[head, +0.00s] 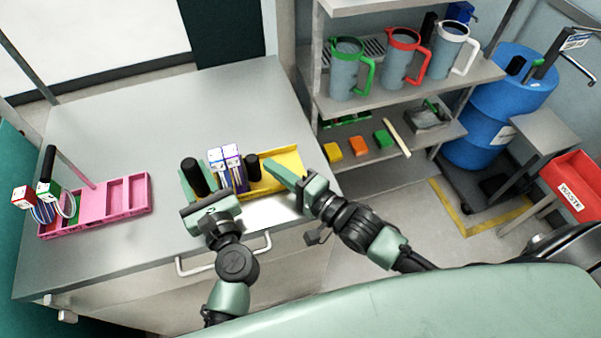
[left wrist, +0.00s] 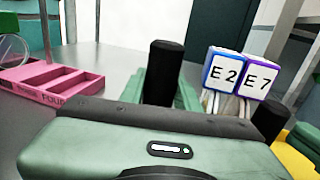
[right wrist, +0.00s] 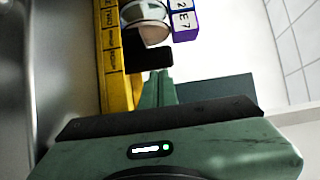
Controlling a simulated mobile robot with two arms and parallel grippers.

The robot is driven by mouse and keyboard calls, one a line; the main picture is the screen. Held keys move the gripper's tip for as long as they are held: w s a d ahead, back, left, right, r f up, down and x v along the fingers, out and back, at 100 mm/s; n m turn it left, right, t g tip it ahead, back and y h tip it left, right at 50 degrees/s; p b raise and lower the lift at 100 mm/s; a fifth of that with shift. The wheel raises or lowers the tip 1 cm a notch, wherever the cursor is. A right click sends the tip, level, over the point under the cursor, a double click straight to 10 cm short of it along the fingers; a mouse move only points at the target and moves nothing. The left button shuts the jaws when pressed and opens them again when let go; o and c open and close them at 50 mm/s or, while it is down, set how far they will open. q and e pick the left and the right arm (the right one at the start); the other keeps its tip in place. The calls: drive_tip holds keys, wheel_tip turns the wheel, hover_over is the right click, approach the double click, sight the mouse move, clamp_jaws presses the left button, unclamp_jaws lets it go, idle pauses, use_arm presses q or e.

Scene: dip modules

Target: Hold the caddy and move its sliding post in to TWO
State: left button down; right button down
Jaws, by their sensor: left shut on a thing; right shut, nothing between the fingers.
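The yellow caddy (head: 284,166) lies on the grey table's right part; its lettered edge shows in the right wrist view (right wrist: 112,70). A black upright post (head: 194,176) stands at its left end, and my left gripper (head: 192,186) is shut on it; that post also shows in the left wrist view (left wrist: 162,72). A second, shorter black post (head: 252,167) stands right of the labelled E2 and E7 modules (head: 230,168). My right gripper (head: 276,172) is shut and empty, its tips close by this post's right side. I cannot tell whether they touch it.
A pink caddy (head: 113,193) with modules in it stands on the left of the table. A shelf (head: 440,85) with jugs (head: 404,60) stands beyond the table's right edge. The table's back (head: 190,110) is clear.

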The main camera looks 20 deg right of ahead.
sight(187, 162)
drive_tip(key=d, duration=0.3)
drive_tip(key=shift+s+f, duration=0.1)
drive_tip(key=shift+s, duration=0.3)
drive_tip(key=v, duration=1)
drive_tip(key=shift+d, duration=0.15)
use_arm(q)
drive_tip(key=c, duration=1.3)
unclamp_jaws()
drive_tip(key=shift+r+p, duration=3.1)
drive_tip(key=shift+r, duration=0.75)
use_arm(e)
wheel_tip(187, 162, up, 6)
use_arm(q)
drive_tip(key=shift+f, duration=0.1)
